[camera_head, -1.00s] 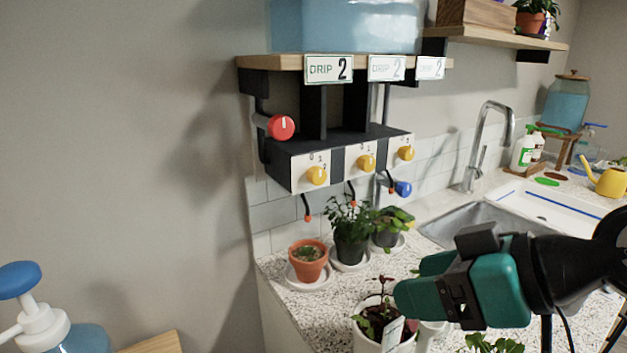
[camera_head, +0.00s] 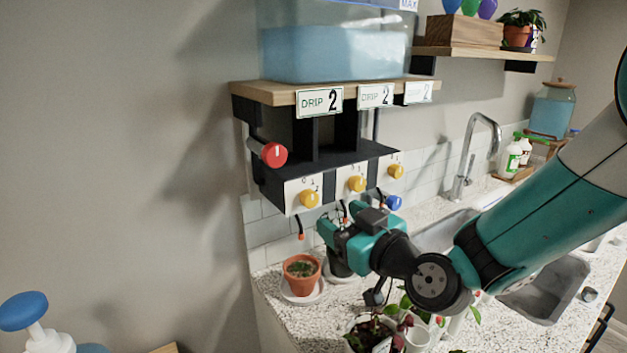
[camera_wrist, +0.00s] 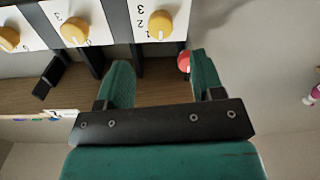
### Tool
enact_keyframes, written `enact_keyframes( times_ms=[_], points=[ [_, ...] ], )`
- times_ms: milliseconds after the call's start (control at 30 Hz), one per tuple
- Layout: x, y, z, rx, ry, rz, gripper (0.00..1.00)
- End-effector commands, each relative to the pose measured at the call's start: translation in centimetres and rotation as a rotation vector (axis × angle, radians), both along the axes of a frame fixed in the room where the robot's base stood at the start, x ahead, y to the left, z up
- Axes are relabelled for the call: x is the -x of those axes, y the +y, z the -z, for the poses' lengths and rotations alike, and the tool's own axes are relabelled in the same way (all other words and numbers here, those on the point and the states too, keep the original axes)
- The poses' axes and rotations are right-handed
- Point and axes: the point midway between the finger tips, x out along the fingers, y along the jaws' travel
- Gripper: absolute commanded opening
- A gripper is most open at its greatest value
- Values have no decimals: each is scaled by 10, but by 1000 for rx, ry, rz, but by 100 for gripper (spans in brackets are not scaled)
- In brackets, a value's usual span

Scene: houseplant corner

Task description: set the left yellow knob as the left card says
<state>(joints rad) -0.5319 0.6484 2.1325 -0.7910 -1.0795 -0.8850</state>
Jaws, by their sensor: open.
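The left yellow knob (camera_head: 309,199) is on the white face of the black drip box. In the wrist view, which looks upside down, this knob (camera_wrist: 160,26) is at the top right, with some digits beside it. Its exact setting is too small to tell. The left card (camera_head: 320,102) on the shelf edge above reads "DRIP 2". My gripper (camera_head: 333,232) is just below and right of the left knob in the picture. In the wrist view my gripper (camera_wrist: 160,78) is open and empty, with its fingers apart from the knob.
The middle knob (camera_head: 357,184) and right knob (camera_head: 396,171) are alongside. A red knob (camera_head: 273,155) sticks out at upper left; it also shows by one finger in the wrist view (camera_wrist: 184,62). Drip nozzles hang below the box. A terracotta pot (camera_head: 302,274) stands beneath.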

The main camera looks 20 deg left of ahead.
Motion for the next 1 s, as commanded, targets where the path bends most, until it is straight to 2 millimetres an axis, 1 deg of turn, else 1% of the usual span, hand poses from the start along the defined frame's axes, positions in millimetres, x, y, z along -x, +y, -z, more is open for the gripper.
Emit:
enact_keyframes(
  times_ms=[33, 200, 300, 400, 600, 833, 867, 900, 967, 1000],
  points=[
    [-6, 10, -8, 1, 1, -4, 61],
    [-29, 37, -7, 0, 0, -4, 61],
    [-40, 50, -5, 0, 0, -3, 61],
    [-48, 59, -3, 1, 1, -3, 61],
    [-56, 68, 0, 0, 1, -2, 61],
    [-56, 68, 1, 0, 2, -1, 61],
    [-56, 68, 1, 0, 2, -1, 59],
    [-56, 68, 0, 0, 2, -1, 50],
    [-56, 68, 0, 0, 2, -1, 36],
    [-56, 68, 0, 0, 2, -1, 27]
  ],
)
